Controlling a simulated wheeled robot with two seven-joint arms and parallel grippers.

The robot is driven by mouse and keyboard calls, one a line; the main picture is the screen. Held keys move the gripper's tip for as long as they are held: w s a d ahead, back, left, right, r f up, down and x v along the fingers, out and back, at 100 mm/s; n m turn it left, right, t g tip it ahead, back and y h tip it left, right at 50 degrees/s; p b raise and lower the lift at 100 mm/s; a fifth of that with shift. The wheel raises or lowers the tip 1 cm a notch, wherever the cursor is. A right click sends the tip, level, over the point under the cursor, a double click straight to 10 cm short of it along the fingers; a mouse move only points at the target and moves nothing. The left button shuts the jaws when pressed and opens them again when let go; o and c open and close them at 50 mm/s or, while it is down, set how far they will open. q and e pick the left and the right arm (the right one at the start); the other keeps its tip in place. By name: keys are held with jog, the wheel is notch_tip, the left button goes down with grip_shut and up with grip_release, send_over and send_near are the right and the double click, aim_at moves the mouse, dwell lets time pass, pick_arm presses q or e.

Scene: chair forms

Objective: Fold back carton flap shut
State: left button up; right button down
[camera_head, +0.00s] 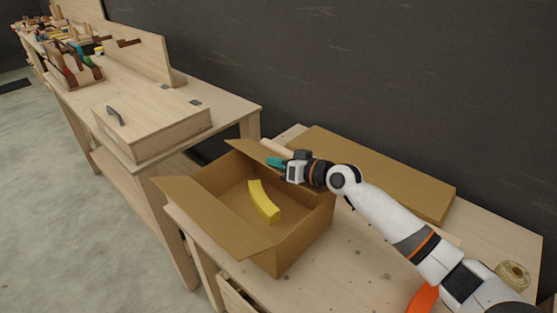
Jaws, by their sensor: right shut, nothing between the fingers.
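The open brown carton (305,238) stands on the near workbench in the head view. Its back flap (250,150) stands up along the far edge, partly hidden behind my gripper and wrist. Another flap (215,217) is spread outward on the near left side. A yellow curved block (262,203) lies inside the carton. My right gripper (272,162) is shut and empty, with its teal fingertips pointing left at the back flap. I cannot tell whether they touch it. My left gripper is not in view.
A flat brown cardboard box (385,175) lies behind the carton by the dark wall. A tape roll (513,274) sits at the right. A wooden box with a handle (150,130) stands on the left bench. Bare benchtop (362,262) shows right of the carton.

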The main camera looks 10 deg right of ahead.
jog(key=shift+s+a+f+n+h+b, duration=0.2)
jog(key=shift+f+n+b, duration=0.15)
jog(key=shift+f, duration=0.2)
jog(key=shift+s+a+f+n+h+b, duration=0.1)
jog(key=shift+a+f+n+b, duration=0.15)
jog(key=shift+f+n, duration=0.25)
jog(key=shift+s+a+f+n+b, duration=0.15)
jog(key=shift+f+n+b, duration=0.15)
jog(key=shift+f+b, duration=0.2)
jog(key=shift+s+a+f+n+b, duration=0.15)
jog(key=shift+f+n+b, duration=0.15)
jog(key=shift+f, duration=0.25)
jog(key=shift+w, duration=0.1)
jog(key=shift+r, duration=0.1)
